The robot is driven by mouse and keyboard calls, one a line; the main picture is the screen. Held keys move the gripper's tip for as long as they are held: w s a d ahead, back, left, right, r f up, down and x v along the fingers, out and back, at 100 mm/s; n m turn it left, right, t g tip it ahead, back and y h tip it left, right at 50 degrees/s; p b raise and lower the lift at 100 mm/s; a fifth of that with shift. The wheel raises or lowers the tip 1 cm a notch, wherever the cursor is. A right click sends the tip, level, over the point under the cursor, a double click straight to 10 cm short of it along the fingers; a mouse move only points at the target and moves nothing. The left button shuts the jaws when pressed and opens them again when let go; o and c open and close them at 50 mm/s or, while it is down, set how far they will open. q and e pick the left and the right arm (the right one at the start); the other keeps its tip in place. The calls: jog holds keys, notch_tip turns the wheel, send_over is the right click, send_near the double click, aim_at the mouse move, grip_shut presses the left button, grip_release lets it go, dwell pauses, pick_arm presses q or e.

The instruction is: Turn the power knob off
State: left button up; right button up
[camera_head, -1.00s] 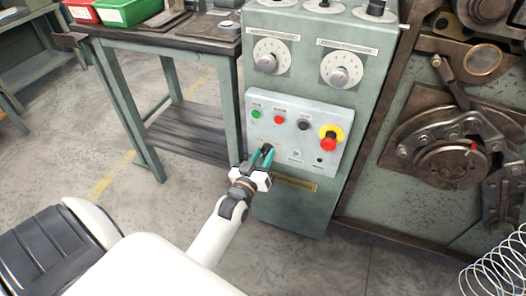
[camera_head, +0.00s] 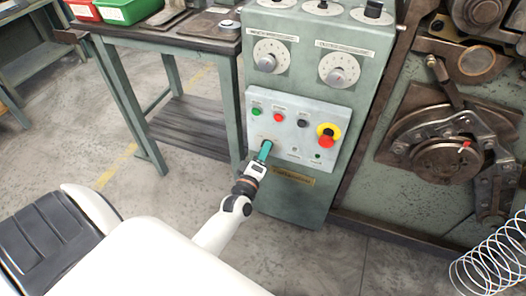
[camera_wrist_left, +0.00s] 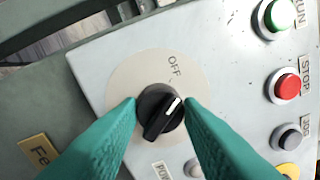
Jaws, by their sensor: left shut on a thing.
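The power knob (camera_wrist_left: 160,112) is a round black knob with a white mark on a pale disc, seen in the left wrist view. An OFF label is printed on the disc above it. The white mark points up and right, somewhat clockwise of OFF. My left gripper (camera_wrist_left: 161,103) has its teal fingers on both sides of the knob, shut on it. In the head view my left gripper (camera_head: 265,148) is at the lower left of the grey control panel (camera_head: 285,145), hiding the knob. My right gripper is not in view.
The panel also has a green RUN button (camera_wrist_left: 275,18), a red STOP button (camera_wrist_left: 285,86), a black button (camera_wrist_left: 289,136) and a red emergency stop with a yellow collar (camera_head: 327,139). Two dials (camera_head: 339,70) sit above. A workbench stands left, the coiler right.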

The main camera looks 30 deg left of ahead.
pick_arm(q)
jog(key=shift+f+n, duration=0.1)
jog(key=shift+n, duration=0.8)
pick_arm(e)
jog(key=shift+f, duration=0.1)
pick_arm(q)
jog(key=o, duration=1)
jog(key=shift+c, duration=0.2)
jog(key=r+v, duration=0.1)
jog(key=v, duration=1.1)
jog(key=shift+f+p, duration=0.4)
jog(key=shift+p, duration=0.05)
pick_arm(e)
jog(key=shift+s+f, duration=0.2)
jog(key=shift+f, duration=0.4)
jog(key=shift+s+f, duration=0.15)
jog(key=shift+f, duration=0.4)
pick_arm(q)
jog(key=shift+d, duration=0.1)
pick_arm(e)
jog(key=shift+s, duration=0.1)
